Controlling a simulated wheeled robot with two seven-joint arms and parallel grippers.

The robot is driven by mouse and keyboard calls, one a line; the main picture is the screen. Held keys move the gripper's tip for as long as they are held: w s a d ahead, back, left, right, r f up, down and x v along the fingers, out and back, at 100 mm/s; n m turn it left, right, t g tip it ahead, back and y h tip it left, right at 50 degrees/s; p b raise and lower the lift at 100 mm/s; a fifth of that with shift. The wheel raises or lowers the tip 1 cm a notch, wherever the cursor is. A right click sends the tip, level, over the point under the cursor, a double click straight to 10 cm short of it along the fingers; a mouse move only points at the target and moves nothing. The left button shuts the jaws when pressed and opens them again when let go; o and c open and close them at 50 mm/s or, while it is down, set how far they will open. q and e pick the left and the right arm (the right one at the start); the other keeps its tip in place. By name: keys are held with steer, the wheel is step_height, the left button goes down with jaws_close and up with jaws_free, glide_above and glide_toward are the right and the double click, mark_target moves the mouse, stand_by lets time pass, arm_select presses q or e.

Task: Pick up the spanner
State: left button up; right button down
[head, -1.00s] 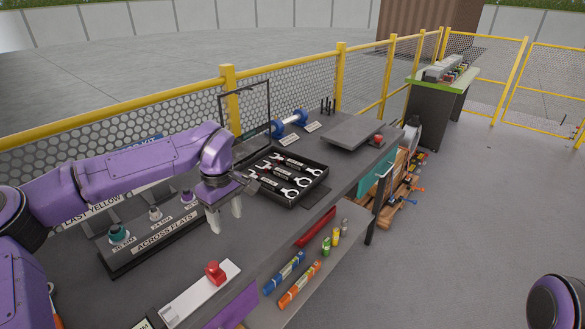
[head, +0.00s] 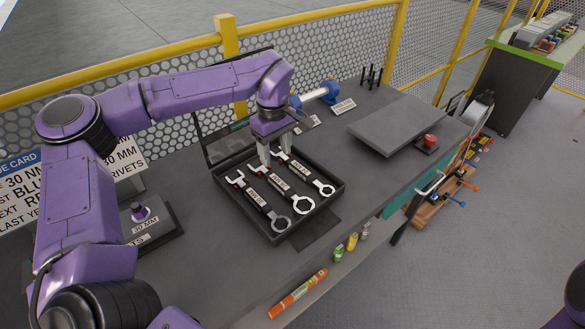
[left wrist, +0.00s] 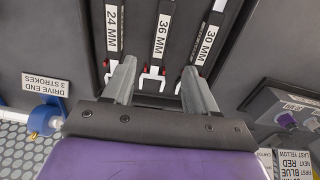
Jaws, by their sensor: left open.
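Three spanners lie side by side in a black open tray (head: 283,238): a left one (head: 258,202), a middle one (head: 279,187) and a right one (head: 304,172). In the left wrist view their labels read 24 MM (left wrist: 113,28), 36 MM (left wrist: 161,38) and 30 MM (left wrist: 208,42). My left gripper (head: 275,155) is open and empty above the tray's far side, pointing down. In the left wrist view its fingers (left wrist: 160,88) straddle the line of the 36 MM spanner; contact cannot be told. My right gripper is out of view.
A raised lid frame (head: 208,150) stands behind the tray. A socket (head: 139,212) stands on a dark base at left. Bench right of the tray is mostly clear.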

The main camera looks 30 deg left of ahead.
mark_target(278, 180)
arm_select(q)
steer(key=f, duration=0.2)
steer(key=s+f, duration=0.1)
steer(key=shift+d+f+p, duration=0.1)
steer(key=shift+f+p, duration=0.25)
steer(key=shift+f, duration=0.05)
steer(key=shift+s+f, duration=0.1)
steer(key=shift+f, duration=0.25)
steer(key=f+p, duration=0.1)
steer(key=f, duration=0.1)
steer(key=w+f+p, duration=0.1)
steer(key=f, duration=0.2)
steer(key=shift+w+f, duration=0.1)
steer(key=shift+w, duration=0.05)
steer(key=shift+f, duration=0.2)
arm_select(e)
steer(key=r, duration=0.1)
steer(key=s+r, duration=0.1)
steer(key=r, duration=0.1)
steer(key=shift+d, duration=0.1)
arm_select(q)
steer(key=c, duration=1)
jaws_close()
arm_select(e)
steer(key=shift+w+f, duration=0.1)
arm_select(q)
steer(key=shift+r, duration=0.15)
